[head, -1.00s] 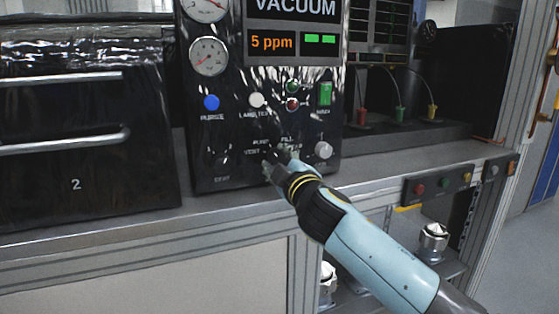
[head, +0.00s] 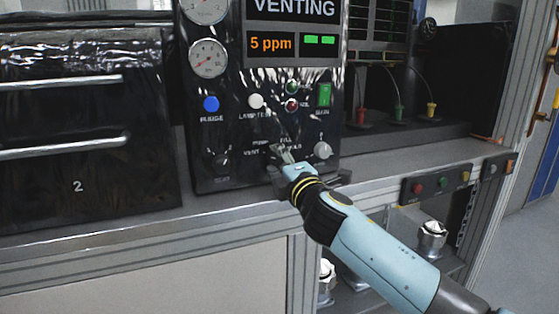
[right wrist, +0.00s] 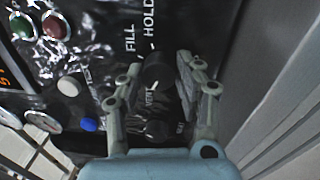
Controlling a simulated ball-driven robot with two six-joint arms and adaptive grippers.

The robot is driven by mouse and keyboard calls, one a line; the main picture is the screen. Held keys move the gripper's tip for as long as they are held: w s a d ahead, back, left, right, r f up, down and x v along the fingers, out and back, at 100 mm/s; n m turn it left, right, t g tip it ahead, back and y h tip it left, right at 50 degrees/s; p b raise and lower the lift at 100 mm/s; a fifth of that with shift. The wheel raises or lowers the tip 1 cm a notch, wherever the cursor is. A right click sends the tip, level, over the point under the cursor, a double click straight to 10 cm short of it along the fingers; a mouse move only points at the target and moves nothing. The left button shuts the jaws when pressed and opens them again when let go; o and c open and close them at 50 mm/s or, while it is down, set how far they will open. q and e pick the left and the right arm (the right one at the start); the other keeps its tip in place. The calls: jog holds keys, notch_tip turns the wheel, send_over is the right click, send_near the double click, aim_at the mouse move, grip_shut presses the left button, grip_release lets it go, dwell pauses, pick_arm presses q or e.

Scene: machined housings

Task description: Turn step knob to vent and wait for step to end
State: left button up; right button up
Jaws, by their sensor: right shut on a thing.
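The step knob (right wrist: 158,70) is a black knob on the dark panel, with FILL, HOLD and VENT lettering around it. My right gripper (right wrist: 157,80) has its fingers on either side of the knob and is shut on it. In the head view the right gripper (head: 281,156) is at the lower panel and largely hides the knob. The knob's exact pointer position is hard to make out. The display (head: 293,9) at the top of the panel reads VENTING. My left gripper is in neither view.
The panel also bears a blue purge button (head: 211,104), a white lamp test button (head: 256,101), a green switch (head: 324,95) and a pale knob (head: 323,150). A readout (head: 270,44) shows 5 ppm. The bench edge (head: 230,222) runs below.

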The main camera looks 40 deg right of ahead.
jog(key=shift+f, duration=0.15)
jog(key=o, duration=1.1)
jog(key=shift+o, duration=0.2)
jog(key=shift+s, duration=0.15)
jog(key=r+v, duration=0.1)
jog(key=v, duration=1)
jog(key=shift+s+a+f, duration=0.25)
jog(key=shift+s+f, duration=0.1)
jog(key=shift+f, duration=0.1)
